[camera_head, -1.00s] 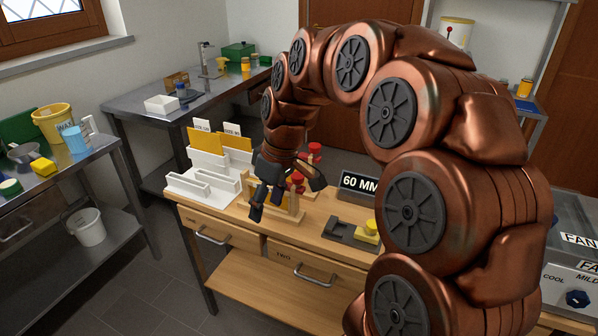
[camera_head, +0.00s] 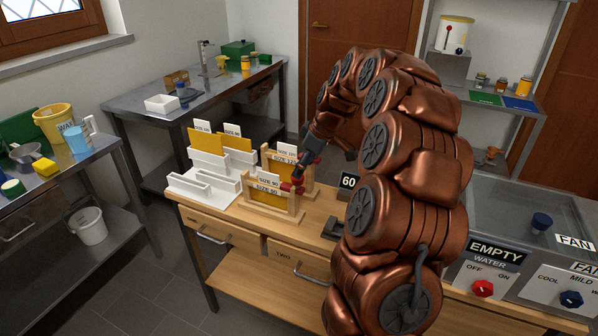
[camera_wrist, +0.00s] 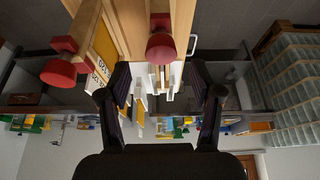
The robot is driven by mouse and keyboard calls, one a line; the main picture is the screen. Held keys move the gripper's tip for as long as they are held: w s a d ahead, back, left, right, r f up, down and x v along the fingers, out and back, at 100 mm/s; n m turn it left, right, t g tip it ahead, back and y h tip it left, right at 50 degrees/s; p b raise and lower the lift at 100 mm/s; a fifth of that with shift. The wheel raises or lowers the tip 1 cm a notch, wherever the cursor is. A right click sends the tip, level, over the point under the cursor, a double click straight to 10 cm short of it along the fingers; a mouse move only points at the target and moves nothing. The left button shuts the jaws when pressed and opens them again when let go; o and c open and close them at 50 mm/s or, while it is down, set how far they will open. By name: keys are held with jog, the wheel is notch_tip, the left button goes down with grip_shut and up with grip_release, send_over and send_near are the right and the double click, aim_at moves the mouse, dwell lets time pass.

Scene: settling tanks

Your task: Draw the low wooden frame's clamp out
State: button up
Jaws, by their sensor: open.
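The low wooden frame (camera_head: 272,213) stands near the bench's front edge. It holds labelled yellow plates, and a red-knobbed clamp (camera_head: 291,187) shows at its upper right. A taller wooden frame (camera_head: 309,186) with labelled plates stands just behind it. My gripper (camera_head: 301,172) is at the right end of the frames, by the red knobs. In the wrist view, my gripper (camera_wrist: 160,78) is open and empty. One red knob (camera_wrist: 162,48) lies ahead of the space between its fingers, and another red knob (camera_wrist: 58,73) is to the left. I cannot tell which frame each knob belongs to.
White holders (camera_head: 202,185) with upright cards stand left of the frames. A dark sign (camera_head: 348,183) reading "60" is to the right, partly covered by my arm. A water tank (camera_head: 520,220) stands at the far right. The bench front before the frames is clear.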

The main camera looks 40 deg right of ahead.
jog(key=shift+p+x, duration=0.45)
jog(key=shift+x, duration=1.55)
grip_shut()
jog(key=shift+s, duration=0.1)
